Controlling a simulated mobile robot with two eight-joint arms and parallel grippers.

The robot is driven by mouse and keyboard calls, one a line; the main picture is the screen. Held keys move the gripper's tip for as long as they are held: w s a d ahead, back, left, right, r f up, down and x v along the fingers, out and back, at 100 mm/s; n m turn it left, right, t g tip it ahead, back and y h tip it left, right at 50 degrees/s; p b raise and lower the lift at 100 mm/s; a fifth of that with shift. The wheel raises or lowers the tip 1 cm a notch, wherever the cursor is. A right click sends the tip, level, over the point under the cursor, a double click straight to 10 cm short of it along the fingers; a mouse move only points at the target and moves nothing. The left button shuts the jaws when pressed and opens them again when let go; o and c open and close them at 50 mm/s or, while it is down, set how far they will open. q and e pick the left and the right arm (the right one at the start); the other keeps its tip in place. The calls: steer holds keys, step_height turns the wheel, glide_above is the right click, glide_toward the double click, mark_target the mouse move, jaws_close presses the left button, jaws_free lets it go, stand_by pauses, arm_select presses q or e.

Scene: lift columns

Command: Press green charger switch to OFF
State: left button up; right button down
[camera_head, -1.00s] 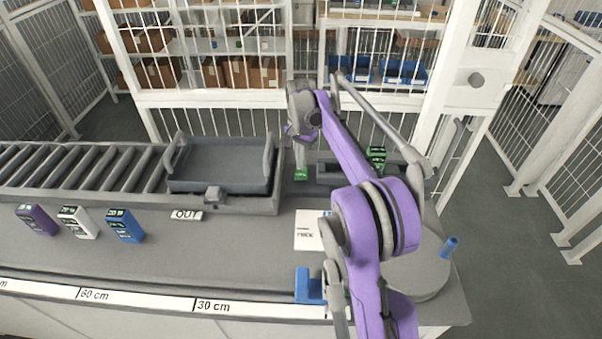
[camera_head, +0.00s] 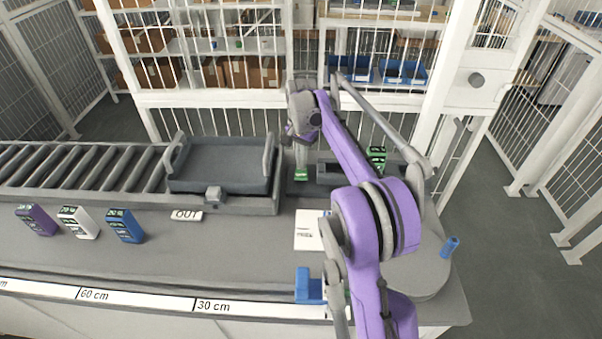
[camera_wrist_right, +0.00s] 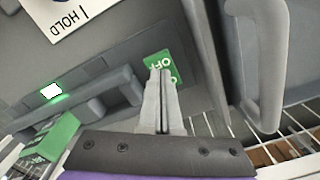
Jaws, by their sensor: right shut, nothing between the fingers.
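The green charger switch (camera_wrist_right: 168,66), marked OFF, lies just beyond my right fingertips in the right wrist view, partly hidden by them. In the head view the green switch (camera_head: 301,174) shows at the left end of the dark charger (camera_head: 326,184). My right gripper (camera_head: 302,163) points down over it, shut and empty; its closed fingers (camera_wrist_right: 160,75) overlap the switch in the wrist view. I cannot tell whether they touch it. A green-lit white lamp (camera_wrist_right: 51,91) glows on the charger. A green battery pack (camera_head: 376,157) stands at its right end. My left gripper is not in view.
A grey tray (camera_head: 222,186) sits on the roller conveyor (camera_head: 95,168) left of my gripper. Purple (camera_head: 37,220), white (camera_head: 78,222) and blue (camera_head: 124,226) packs stand on the bench. A HOLD card (camera_wrist_right: 70,20) and a blue block (camera_head: 309,286) lie nearer.

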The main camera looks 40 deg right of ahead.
mark_target(301, 174)
steer(key=shift+f+b, duration=0.7)
steer(key=shift+f, duration=0.75)
stand_by(0.5)
steer(key=shift+r, duration=0.15)
steer(key=shift+r+p, duration=2.1)
steer(key=shift+r, duration=1.3)
